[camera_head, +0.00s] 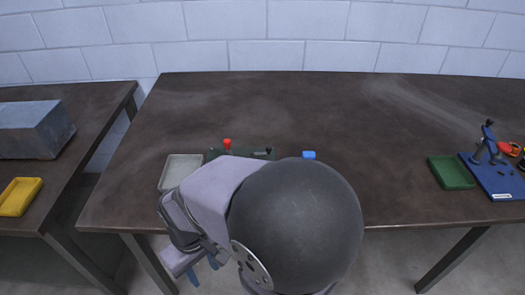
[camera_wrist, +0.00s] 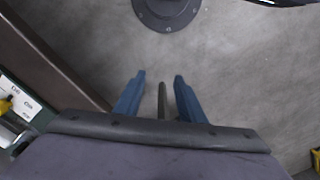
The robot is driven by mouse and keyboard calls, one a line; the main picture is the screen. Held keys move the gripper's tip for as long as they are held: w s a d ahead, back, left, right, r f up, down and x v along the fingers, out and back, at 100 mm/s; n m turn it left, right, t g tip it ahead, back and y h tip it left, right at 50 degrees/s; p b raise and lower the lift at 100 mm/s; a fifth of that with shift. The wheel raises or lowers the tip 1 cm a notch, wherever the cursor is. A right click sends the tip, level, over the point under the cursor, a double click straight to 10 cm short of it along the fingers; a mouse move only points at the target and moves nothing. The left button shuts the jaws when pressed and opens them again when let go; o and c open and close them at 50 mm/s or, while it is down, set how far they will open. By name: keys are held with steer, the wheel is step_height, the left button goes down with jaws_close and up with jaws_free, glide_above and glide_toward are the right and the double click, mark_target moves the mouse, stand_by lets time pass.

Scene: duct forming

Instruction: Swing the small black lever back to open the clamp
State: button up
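A dark green fixture (camera_head: 213,154) stands on the table behind my arm, which hides most of it. A red knob (camera_head: 227,144) rises from its left part. A small black part (camera_head: 264,152), possibly the lever, shows at its back edge; whether the clamp is open or shut cannot be told. In the wrist view a piece of green fixture with white labels (camera_wrist: 20,108) and a yellow part (camera_wrist: 5,104) shows at the left edge. My gripper (camera_wrist: 160,76) points down over the floor, off the table's front edge, its blue fingers apart and empty. It also shows in the head view (camera_head: 203,268).
A green tray (camera_head: 451,172) and a blue board (camera_head: 500,180) with a small blue figure-like device (camera_head: 487,140) are far right. The table (camera_head: 390,125) is clear between.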

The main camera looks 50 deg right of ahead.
mark_target(270, 147)
stand_by(0.4)
